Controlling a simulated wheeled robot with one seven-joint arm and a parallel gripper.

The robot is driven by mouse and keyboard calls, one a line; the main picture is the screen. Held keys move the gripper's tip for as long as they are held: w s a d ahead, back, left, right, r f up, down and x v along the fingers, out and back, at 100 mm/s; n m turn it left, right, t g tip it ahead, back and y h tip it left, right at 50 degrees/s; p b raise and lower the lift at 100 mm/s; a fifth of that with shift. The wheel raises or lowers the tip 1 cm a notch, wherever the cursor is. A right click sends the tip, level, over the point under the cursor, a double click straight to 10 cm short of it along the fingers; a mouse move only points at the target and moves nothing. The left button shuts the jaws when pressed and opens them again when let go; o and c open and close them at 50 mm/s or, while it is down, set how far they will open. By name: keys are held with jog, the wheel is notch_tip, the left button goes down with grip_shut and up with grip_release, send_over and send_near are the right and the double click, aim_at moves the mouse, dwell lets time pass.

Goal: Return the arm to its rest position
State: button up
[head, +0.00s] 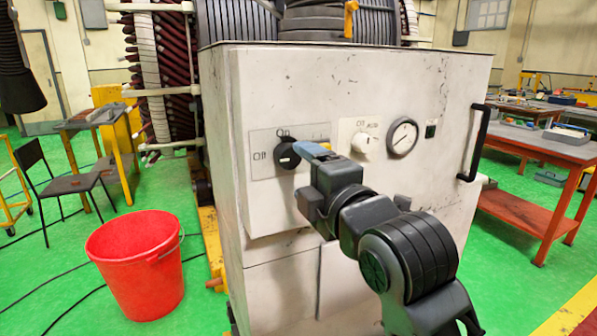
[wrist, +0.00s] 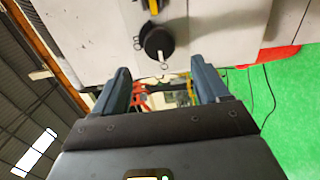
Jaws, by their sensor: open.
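My arm reaches from the lower right of the head view toward the front of a white control cabinet (head: 350,90). My gripper (head: 312,150) is beside a black rotary knob (head: 287,155) marked Off and On, just to its right in the head view. In the wrist view, the two fingers of my gripper (wrist: 160,68) stand wide apart with nothing between them. The black knob (wrist: 158,40) with its white pointer shows beyond the fingertips there, apart from them. The arm's wrist hides part of the cabinet's lower front.
A white knob (head: 365,144), a round gauge (head: 403,137) and a black handle (head: 474,145) are on the cabinet front. A red bucket (head: 138,265) stands on the green floor at left, near a chair (head: 75,185). A workbench (head: 540,145) is at right.

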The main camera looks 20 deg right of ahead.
jog(key=shift+s, duration=0.2)
jog(key=shift+f, duration=0.1)
jog(key=s+a+f+m+g, duration=0.1)
jog(key=s+a+f+m, duration=0.1)
jog(key=s+f+m, duration=1.3)
jog(key=s+f, duration=0.1)
jog(key=s, duration=0.7)
jog(key=s+d+f+m+g, duration=0.1)
jog(key=s+f, duration=0.2)
jog(key=s, duration=0.7)
jog(key=s+d+f+m+g, duration=0.1)
jog(key=s+f+m, duration=0.1)
jog(key=s, duration=0.7)
jog(key=shift+s+d+f, duration=0.2)
jog(key=shift+d+f, duration=0.05)
